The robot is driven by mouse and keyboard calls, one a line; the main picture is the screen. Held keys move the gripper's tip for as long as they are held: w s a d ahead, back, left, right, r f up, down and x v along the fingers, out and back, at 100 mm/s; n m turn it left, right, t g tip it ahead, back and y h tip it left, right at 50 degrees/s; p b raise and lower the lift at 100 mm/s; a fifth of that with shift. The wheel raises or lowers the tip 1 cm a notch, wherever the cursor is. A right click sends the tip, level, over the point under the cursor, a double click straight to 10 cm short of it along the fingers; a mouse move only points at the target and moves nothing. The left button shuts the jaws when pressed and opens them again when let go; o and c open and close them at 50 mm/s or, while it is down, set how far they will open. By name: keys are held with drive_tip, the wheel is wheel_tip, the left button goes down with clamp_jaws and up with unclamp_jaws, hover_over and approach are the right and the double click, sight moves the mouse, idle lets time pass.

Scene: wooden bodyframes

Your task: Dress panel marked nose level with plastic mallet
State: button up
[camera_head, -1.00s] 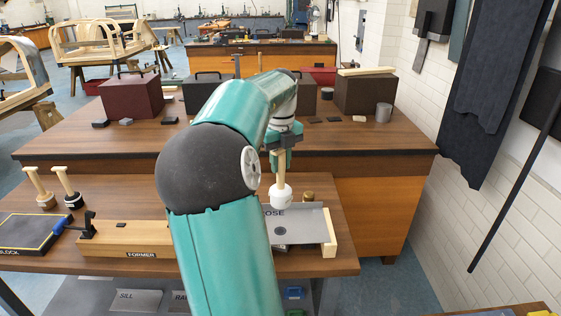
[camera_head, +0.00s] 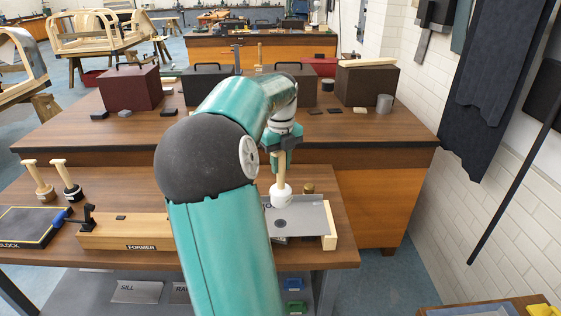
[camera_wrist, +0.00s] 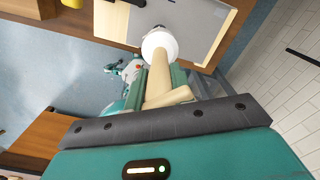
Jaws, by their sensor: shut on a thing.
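My gripper (camera_head: 282,160) is shut on the wooden handle of a mallet with a white head (camera_head: 281,195). The mallet hangs head down over the grey metal panel (camera_head: 312,216) on the front bench. In the head view its head overlaps the left-middle of the panel; I cannot tell whether it touches. The wrist view shows the white head (camera_wrist: 160,41) in front of the panel (camera_wrist: 200,22), with the pale handle (camera_wrist: 160,88) between the fingers (camera_wrist: 172,84). The panel's marking is not readable now; my arm hides its left part.
A wooden former (camera_head: 128,232) and a dark block (camera_head: 28,226) lie left on the bench. Two more mallets (camera_head: 67,181) (camera_head: 38,181) stand behind them. A small brass-coloured piece (camera_head: 308,188) is behind the panel. A pale wood strip (camera_head: 330,228) lines the panel's right edge.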

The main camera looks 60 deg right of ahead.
sight(280, 189)
drive_tip(key=shift+w, duration=0.1)
wheel_tip(280, 189, down, 10)
drive_tip(key=shift+r, duration=0.2)
wheel_tip(280, 189, up, 9)
drive_tip(key=shift+r, duration=0.15)
clamp_jaws()
drive_tip(key=shift+a, duration=0.1)
drive_tip(key=s+a+r, duration=0.2)
drive_tip(key=s+a, duration=0.2)
drive_tip(key=a, duration=0.3)
drive_tip(key=shift+a, duration=0.4)
